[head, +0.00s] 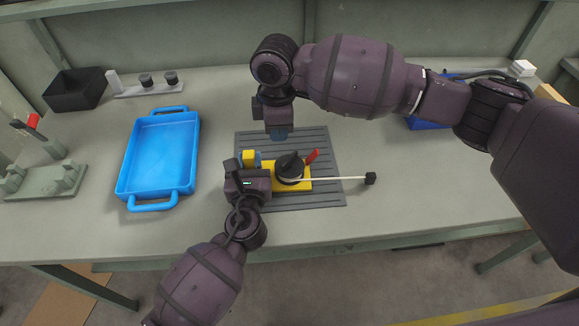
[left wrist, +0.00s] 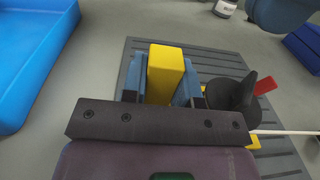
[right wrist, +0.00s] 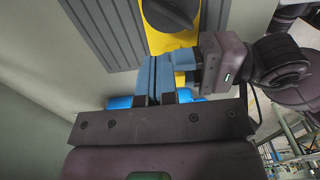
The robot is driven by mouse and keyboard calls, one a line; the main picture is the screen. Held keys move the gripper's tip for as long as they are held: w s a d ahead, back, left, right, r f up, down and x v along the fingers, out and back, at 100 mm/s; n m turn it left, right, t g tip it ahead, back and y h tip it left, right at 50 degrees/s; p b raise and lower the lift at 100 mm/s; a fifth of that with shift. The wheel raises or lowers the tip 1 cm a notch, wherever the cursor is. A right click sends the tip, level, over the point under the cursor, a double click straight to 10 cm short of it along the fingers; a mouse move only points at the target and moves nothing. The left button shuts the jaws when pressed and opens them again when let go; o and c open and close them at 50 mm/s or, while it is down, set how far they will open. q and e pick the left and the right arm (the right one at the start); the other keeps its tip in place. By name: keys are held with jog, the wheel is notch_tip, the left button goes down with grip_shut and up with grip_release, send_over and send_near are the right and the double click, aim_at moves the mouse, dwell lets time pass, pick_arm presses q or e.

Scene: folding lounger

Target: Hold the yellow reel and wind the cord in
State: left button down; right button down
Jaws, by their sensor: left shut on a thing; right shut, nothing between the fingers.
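The yellow reel (head: 304,184) lies on a grey ribbed mat (head: 325,139). It has a black drum (head: 290,168) on top and a red handle (head: 312,156) at the drum's far right. A pale cord (head: 335,178) runs from the drum to the right, ending in a black knob (head: 371,178) beyond the mat. My left gripper (left wrist: 164,85) is shut on the reel's upright yellow block (left wrist: 166,70) at its left end. My right gripper (head: 279,134) is shut and empty, above the mat behind the drum. In the right wrist view its blue fingers (right wrist: 156,75) are together.
A blue tray (head: 127,168) stands left of the mat. A black bin (head: 75,90) and a rack with black knobs (head: 147,85) are at the back left. A green stand (head: 45,178) is at the far left.

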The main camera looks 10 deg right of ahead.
aim_at(290, 175)
jog(key=shift+f, duration=2.95)
jog(key=shift+s+a, duration=0.35)
jog(key=shift+s, duration=0.5)
jog(key=shift+s+d, duration=0.1)
jog(key=shift+s, duration=0.5)
jog(key=shift+s+d, duration=0.8)
jog(key=shift+d, duration=0.7)
jog(key=shift+a, duration=0.3)
jog(key=shift+r, duration=3)
